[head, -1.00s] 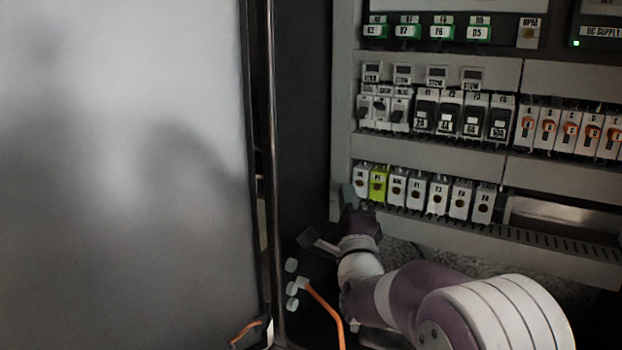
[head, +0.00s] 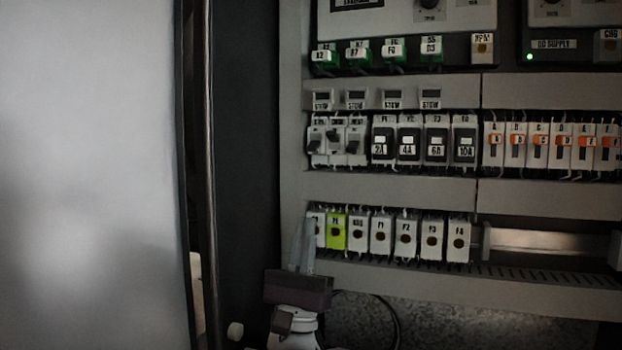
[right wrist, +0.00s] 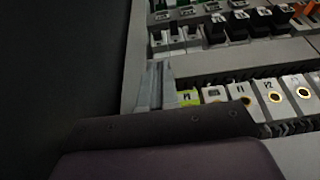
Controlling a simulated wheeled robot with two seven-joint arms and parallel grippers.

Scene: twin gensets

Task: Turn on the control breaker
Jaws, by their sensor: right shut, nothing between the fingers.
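Three small white breakers with black levers stand side by side at the left end of the middle row: left (head: 317,142), middle (head: 335,142) and right (head: 355,142). Their small labels are too blurred to read, so I cannot tell which is the control breaker. My right gripper (head: 303,228) is shut and empty, fingers pointing up, below these breakers in the head view and overlapping the left end of the lower row. In the right wrist view its grey fingers (right wrist: 155,75) show just below the same breakers (right wrist: 177,40). My left gripper is not in view.
Larger black-faced breakers (head: 409,140) and orange-marked breakers (head: 540,147) continue the middle row. A yellow-green terminal block (head: 337,231) and several white ones (head: 406,238) form the lower row. A pale door-like panel (head: 90,170) fills the left.

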